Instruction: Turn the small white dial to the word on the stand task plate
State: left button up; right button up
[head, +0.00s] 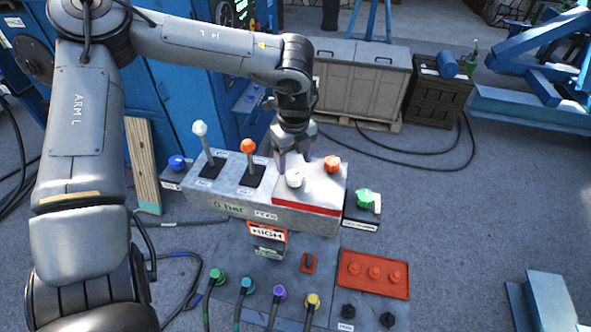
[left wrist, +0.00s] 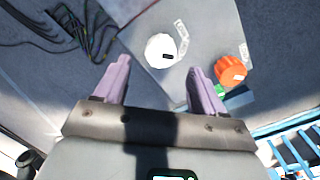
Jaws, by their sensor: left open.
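The small white dial (head: 293,178) sits on the light top of the console, left of an orange knob (head: 332,163). In the left wrist view the white dial (left wrist: 161,50) lies ahead of and between the fingertips, with a dark mark near its lower edge. My left gripper (head: 294,160) is open and empty, pointing down just behind and above the dial. Its two purple fingers (left wrist: 160,75) do not touch the dial. The stand task plate (head: 267,233) below the console reads "HIGH". My right gripper is in neither view.
A white-knobbed lever (head: 200,130) and an orange-knobbed lever (head: 248,147) stand on the console to the left. A green knob (head: 365,197) is at the right. Coloured cable plugs and a red tray (head: 374,273) lie in front.

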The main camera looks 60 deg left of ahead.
aim_at(295, 175)
pick_arm(q)
jog(key=shift+f+p, duration=0.4)
jog(key=shift+f, duration=2.3)
jog(key=c, duration=1.1)
